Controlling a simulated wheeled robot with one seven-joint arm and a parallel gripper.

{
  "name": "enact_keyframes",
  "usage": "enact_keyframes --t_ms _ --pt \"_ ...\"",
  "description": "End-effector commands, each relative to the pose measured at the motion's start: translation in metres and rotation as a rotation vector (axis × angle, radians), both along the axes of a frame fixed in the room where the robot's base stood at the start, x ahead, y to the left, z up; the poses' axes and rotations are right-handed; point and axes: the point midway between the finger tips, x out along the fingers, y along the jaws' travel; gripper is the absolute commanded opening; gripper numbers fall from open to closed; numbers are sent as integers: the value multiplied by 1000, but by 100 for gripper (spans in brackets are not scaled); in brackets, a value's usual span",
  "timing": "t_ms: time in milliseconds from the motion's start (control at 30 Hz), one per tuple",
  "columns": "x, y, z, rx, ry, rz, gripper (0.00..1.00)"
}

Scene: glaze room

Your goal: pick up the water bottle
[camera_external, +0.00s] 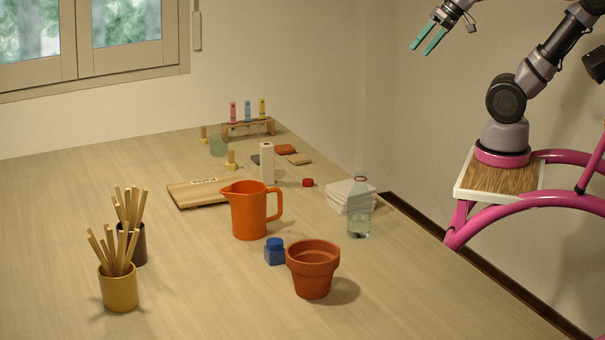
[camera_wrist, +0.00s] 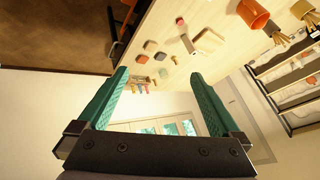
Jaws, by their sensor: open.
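The water bottle (camera_external: 359,222) is clear, with a narrow neck and some water in its lower part. It stands upright near the right side of the table, in front of a stack of white tiles. I cannot make it out in the wrist view. My gripper (camera_external: 426,41) is up in the air at the upper right, well above and away from the bottle. Its two green fingers are apart with nothing between them, which the wrist view (camera_wrist: 158,76) also shows.
An orange pitcher (camera_external: 249,212) stands left of the bottle. A terracotta pot (camera_external: 313,272) and blue jar (camera_external: 275,252) stand nearer the front. White tiles (camera_external: 350,196) lie close behind the bottle. A small red cap (camera_external: 307,183) lies farther back. The front right tabletop is clear.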

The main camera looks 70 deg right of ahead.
Motion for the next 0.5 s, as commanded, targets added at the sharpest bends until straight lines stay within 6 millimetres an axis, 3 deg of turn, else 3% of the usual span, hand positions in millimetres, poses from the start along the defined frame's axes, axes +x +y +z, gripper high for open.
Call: enact_keyframes --t_ms 133,267,500 --pt "33 2 -19 -102 -7 66 100" --pt "79 14 -48 -239 -42 191 100" --pt "148 67 -115 -418 -150 505 100"
